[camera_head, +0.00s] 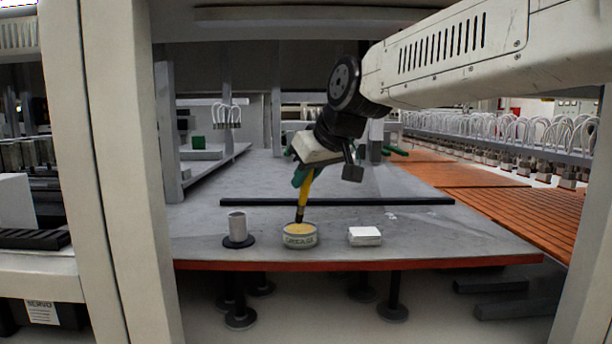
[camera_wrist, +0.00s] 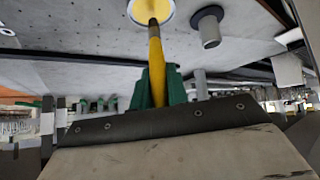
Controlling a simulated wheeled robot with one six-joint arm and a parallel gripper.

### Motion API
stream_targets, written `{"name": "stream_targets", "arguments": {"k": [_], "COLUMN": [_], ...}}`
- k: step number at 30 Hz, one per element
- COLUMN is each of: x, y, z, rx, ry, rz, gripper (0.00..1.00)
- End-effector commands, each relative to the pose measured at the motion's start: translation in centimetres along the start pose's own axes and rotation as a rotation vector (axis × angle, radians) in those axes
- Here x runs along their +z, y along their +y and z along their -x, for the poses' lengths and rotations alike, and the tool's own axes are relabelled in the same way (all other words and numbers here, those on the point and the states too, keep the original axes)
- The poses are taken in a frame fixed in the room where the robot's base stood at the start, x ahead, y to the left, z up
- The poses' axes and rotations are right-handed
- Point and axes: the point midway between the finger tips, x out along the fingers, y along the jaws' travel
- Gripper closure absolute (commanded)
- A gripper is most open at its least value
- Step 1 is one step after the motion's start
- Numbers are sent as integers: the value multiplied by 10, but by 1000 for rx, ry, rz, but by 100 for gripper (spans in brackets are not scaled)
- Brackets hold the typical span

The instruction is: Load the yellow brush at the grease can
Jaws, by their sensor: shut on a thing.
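The yellow brush (camera_head: 303,192) is held handle-up, slightly tilted, in my gripper (camera_head: 301,174), whose green fingers are shut on its handle. The brush's dark lower end meets the yellow grease inside the short, round grease can (camera_head: 300,239), marked with lettering, near the table's front edge. How deep the tip sits is hidden by the can's rim. In the wrist view, the brush (camera_wrist: 155,62) runs from the green gripper fingers (camera_wrist: 158,88) to the can (camera_wrist: 138,14), its tip over the yellow inside. The can is partly cut off by the top edge there.
A grey cylinder on a dark round base (camera_head: 238,228) stands left of the can. A small white block (camera_head: 365,236) lies to its right. A long black bar (camera_head: 335,202) crosses the grey table (camera_head: 440,235) behind them. Pale upright posts (camera_head: 115,170) stand at left.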

Motion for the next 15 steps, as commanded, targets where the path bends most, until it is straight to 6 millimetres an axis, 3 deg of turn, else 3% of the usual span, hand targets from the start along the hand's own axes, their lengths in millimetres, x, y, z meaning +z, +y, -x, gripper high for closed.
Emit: {"name": "stream_targets", "arguments": {"k": [15], "x": [4], "y": [0], "z": [-5], "rx": [0], "ry": [-1], "rz": [0], "gripper": [100]}}
